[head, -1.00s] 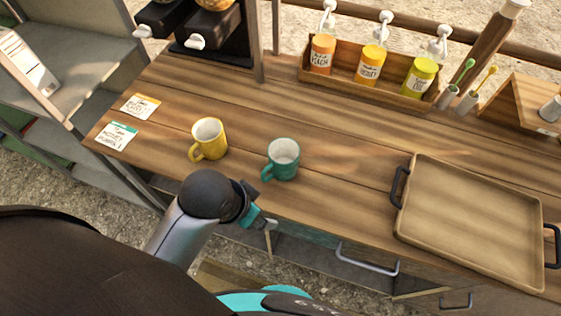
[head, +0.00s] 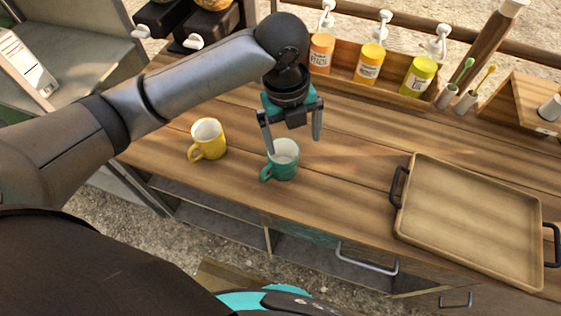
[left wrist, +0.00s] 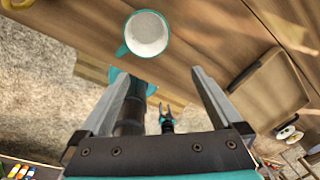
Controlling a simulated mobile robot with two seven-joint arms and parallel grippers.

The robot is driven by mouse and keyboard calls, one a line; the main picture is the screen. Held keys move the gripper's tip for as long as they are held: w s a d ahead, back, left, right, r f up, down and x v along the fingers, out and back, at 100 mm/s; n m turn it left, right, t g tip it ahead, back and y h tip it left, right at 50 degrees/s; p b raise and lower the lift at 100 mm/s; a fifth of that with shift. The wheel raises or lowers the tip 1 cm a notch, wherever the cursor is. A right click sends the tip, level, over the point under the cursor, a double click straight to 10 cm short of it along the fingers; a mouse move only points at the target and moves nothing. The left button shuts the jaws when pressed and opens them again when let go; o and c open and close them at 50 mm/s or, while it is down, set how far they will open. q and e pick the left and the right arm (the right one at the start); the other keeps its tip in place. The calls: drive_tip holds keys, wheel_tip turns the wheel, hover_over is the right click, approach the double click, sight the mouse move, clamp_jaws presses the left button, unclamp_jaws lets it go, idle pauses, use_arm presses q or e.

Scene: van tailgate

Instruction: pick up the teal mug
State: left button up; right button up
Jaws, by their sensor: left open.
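The teal mug (head: 283,160) stands upright on the wooden counter, its handle toward the lower left in the head view. It also shows in the left wrist view (left wrist: 146,34), its pale inside visible from above. My left gripper (head: 293,145) is open and empty with its fingers pointing down. My right gripper is not in the head view; a dark gripper (left wrist: 167,122) shows small below in the left wrist view.
A yellow mug (head: 208,139) stands left of the teal mug. A wooden tray (head: 470,225) with dark handles lies to the right. A wooden rack (head: 340,82) with several labelled bottles is behind. The counter between teal mug and tray is clear.

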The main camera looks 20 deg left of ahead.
use_arm(q)
drive_tip(key=w+a+r+m, duration=0.1)
drive_tip(key=a+r+m, duration=0.1)
drive_tip(key=a, duration=0.1)
drive_tip(key=b, duration=0.3)
approach(284, 161)
drive_tip(key=shift+y, duration=0.4)
drive_tip(key=f, duration=0.2)
drive_tip(key=s+d+f, duration=0.1)
drive_tip(key=s+f, duration=0.1)
drive_tip(key=f, duration=0.1)
drive_tip(key=shift+s+d+f, duration=0.25)
drive_tip(key=shift+d+f, duration=0.05)
drive_tip(key=c, duration=1.1)
drive_tip(key=shift+r, duration=0.2)
